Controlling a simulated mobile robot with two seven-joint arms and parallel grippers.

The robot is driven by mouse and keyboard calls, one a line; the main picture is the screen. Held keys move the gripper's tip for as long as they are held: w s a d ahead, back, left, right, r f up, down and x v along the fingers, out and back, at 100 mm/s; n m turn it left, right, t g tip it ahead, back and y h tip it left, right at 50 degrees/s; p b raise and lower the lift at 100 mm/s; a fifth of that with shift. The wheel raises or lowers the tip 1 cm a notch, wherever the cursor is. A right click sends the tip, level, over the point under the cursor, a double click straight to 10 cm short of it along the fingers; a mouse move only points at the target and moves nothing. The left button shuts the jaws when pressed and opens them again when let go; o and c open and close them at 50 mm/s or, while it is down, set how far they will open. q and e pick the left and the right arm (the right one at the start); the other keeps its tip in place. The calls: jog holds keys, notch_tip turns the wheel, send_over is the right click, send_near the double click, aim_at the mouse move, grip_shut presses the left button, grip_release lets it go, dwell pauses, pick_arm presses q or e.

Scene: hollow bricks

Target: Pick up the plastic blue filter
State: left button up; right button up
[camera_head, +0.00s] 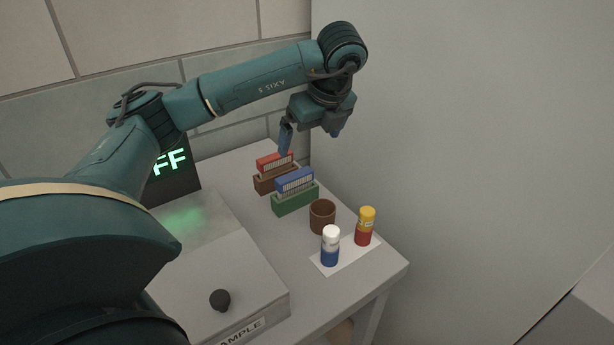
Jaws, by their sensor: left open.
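The blue filter (294,181) stands upright in a green hollow brick holder (296,203) on the table. A red filter (274,161) sits in a brown holder (277,181) just behind it. My left gripper (311,145) is open and empty, with its fingers pointing down. It hangs above and behind the blue filter, near the red one in the picture, and does not touch the blue filter. My right gripper is not in view.
A brown cup (322,216) stands in front of the green holder. A white-and-blue bottle (330,246) and a yellow-and-red bottle (366,226) stand on a white sheet (341,263). A box with a black knob (220,300) is at the left front. A wall borders the table's right.

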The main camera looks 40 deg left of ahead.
pick_arm(q)
send_near(295, 175)
notch_tip(295, 175, down, 2)
jog(key=shift+a+x, duration=0.2)
jog(key=shift+x, duration=1.6)
jog(key=shift+a+x, duration=0.15)
jog(key=shift+x, duration=1.65)
jog(key=shift+w+r, duration=0.15)
jog(key=c, duration=0.8)
jog(key=shift+r, duration=0.1)
jog(key=shift+c, duration=0.2)
